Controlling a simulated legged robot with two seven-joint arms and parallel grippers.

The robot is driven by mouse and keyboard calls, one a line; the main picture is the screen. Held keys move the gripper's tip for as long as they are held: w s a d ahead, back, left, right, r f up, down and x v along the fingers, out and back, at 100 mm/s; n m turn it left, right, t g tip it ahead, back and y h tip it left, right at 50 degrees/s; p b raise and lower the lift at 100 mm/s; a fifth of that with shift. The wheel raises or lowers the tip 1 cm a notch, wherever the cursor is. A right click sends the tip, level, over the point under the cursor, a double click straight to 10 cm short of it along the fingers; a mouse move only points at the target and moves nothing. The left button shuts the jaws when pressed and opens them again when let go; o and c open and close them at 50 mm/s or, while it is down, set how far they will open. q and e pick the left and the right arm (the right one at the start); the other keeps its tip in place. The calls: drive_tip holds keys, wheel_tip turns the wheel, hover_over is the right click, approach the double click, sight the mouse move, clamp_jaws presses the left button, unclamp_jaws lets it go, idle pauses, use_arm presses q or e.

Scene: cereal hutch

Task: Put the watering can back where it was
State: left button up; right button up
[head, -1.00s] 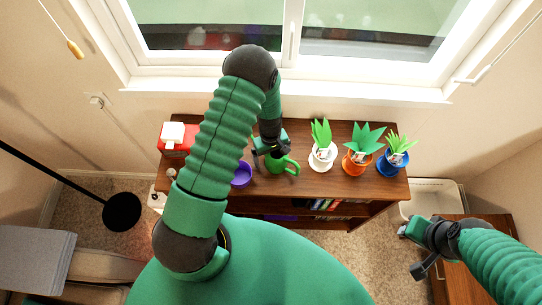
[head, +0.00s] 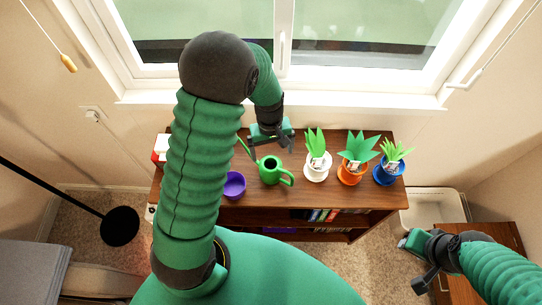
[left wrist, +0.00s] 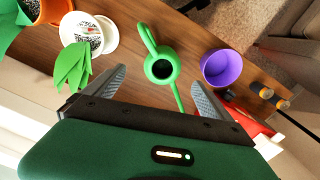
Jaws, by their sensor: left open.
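The green watering can (head: 270,171) stands upright on the wooden hutch top (head: 215,209), between the purple bowl (head: 234,186) and the white-potted plant (head: 317,168). Its handle is toward the right and its spout toward the upper left in the head view. The left wrist view also shows the can (left wrist: 161,66), in front of and between the spread fingers. My left gripper (head: 270,142) is open and empty, just behind the can toward the window, apart from its body. My right gripper (head: 413,261) is at the lower right, away from the can; its jaws are unclear.
Plants in an orange pot (head: 351,174) and a blue pot (head: 385,175) stand on the right of the hutch. A red-and-white object (head: 160,147) is at its left end, partly behind my arm. A white bin (head: 432,205) stands right of the hutch.

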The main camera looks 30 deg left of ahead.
use_arm(q)
drive_tip(key=s+d+r+m+t, duration=0.2)
drive_tip(key=s+d+r+m, duration=0.4)
drive_tip(key=s+r+m, duration=0.2)
drive_tip(key=shift+s+d+r+m+t+y, duration=0.25)
drive_tip(key=shift+s+r+m+t+y, duration=0.1)
drive_tip(key=shift+s+m, duration=0.3)
use_arm(e)
drive_tip(key=shift+s+d+r, duration=0.1)
drive_tip(key=shift+s+d, duration=0.05)
drive_tip(key=shift+s, duration=0.1)
use_arm(q)
drive_tip(key=shift+w+a+f, duration=0.1)
drive_tip(key=shift+w+a, duration=0.1)
drive_tip(key=shift+a, duration=0.1)
use_arm(e)
drive_tip(key=shift+w+a, duration=0.1)
drive_tip(key=shift+a, duration=0.2)
use_arm(q)
drive_tip(key=shift+d, duration=0.15)
use_arm(e)
drive_tip(key=shift+d, duration=0.1)
